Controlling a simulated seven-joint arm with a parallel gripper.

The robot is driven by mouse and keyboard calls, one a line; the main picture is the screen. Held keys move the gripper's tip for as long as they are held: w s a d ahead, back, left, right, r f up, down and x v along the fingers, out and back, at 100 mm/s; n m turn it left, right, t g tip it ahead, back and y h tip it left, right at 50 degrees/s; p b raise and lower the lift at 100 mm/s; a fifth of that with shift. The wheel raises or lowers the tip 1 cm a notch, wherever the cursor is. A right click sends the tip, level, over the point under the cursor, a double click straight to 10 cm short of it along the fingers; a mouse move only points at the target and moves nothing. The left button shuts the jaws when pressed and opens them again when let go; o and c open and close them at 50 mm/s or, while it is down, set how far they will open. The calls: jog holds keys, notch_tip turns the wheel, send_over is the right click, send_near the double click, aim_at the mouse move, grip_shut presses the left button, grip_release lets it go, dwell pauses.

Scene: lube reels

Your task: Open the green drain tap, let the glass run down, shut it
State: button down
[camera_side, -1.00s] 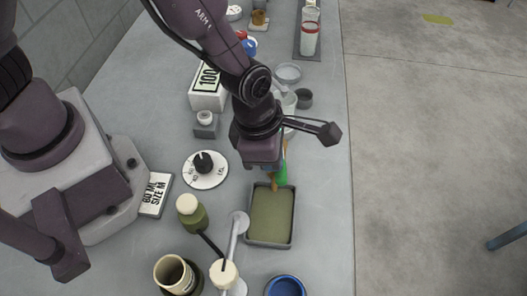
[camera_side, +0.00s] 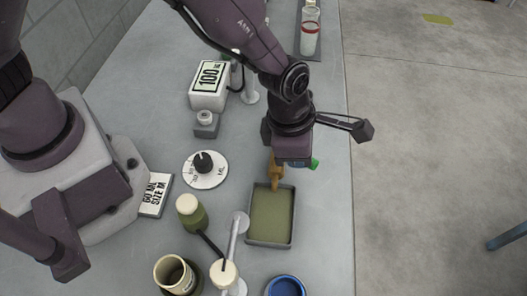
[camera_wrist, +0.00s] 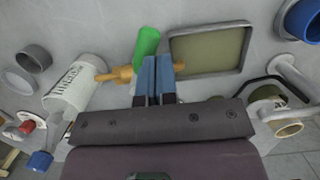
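The green tap handle (camera_side: 315,162) sticks out to the right of my gripper in the side view. In the wrist view the green handle (camera_wrist: 146,42) lies just past my gripper (camera_wrist: 157,62). The two blue fingers are side by side, with nothing seen between them; the left one overlaps or touches the handle's lower end. The brass tap body (camera_wrist: 118,74) joins the glass (camera_wrist: 72,88), which bears a scale; its liquid level cannot be made out. The brass spout (camera_side: 276,172) points down over the back edge of the olive-filled tray (camera_side: 248,215). The arm hides the glass in the side view.
Bench right of the tray is clear.

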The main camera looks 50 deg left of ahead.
jog(key=shift+w+n, duration=0.5)
jog(key=shift+n, duration=0.4)
jog(key=shift+a, duration=0.2)
jog(key=shift+s+a, duration=0.3)
jog(key=shift+a, duration=0.35)
notch_tip(320, 180, up, 13)
jog(key=s+a, duration=0.1)
jog(key=s, duration=0.1)
jog(key=shift+a, duration=0.2)
jog(key=shift+f, duration=0.15)
